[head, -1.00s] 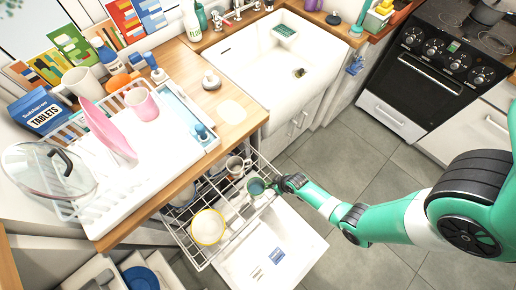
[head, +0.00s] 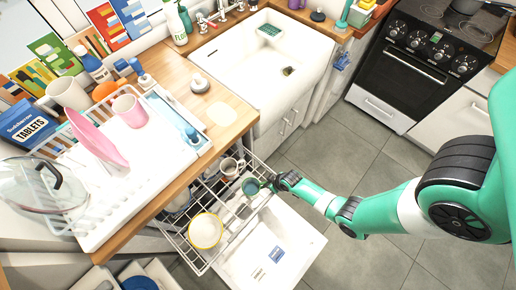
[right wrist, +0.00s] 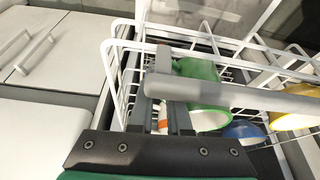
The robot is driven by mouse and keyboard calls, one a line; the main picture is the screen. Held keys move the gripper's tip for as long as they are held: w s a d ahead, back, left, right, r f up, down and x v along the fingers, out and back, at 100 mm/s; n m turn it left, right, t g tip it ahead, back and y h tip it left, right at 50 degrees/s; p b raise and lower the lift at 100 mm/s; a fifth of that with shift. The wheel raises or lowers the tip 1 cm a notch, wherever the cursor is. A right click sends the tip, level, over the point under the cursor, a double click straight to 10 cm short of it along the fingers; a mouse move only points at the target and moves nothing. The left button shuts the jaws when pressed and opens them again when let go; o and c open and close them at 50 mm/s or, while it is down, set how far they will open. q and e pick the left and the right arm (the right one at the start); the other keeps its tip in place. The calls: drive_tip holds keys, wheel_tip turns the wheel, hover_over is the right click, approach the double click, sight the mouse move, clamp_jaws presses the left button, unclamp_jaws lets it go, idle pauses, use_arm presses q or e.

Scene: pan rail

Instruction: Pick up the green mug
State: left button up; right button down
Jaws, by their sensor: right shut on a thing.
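The green mug (head: 251,187) is at the upper rack of the open dishwasher, near the rack's right side, in the head view. My right gripper (head: 270,183) reaches it from the right and is shut on it. In the right wrist view the green mug (right wrist: 207,118) is partly hidden behind a grey bar and white wires. The gripper fingers (right wrist: 170,85) are beside it, among the rack wires. Where they grip the mug is not clear. My left gripper is not in view.
The wire rack (head: 180,236) also holds a yellow-rimmed bowl (head: 205,231) and a pale mug (head: 231,166) close to the green mug. The open dishwasher door (head: 300,243) lies below. The counter edge (head: 185,182) is close on the left. Open floor (head: 345,160) lies to the right.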

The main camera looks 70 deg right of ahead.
wheel_tip(320, 180, up, 10)
drive_tip(key=p, duration=0.4)
drive_tip(key=shift+p, duration=0.3)
drive_tip(key=shift+r, duration=0.15)
wheel_tip(320, 180, up, 15)
drive_tip(key=p, duration=1.5)
wheel_tip(320, 180, down, 25)
drive_tip(key=b, duration=1.9)
drive_tip(key=shift+r, duration=0.2)
drive_tip(key=shift+f, duration=0.2)
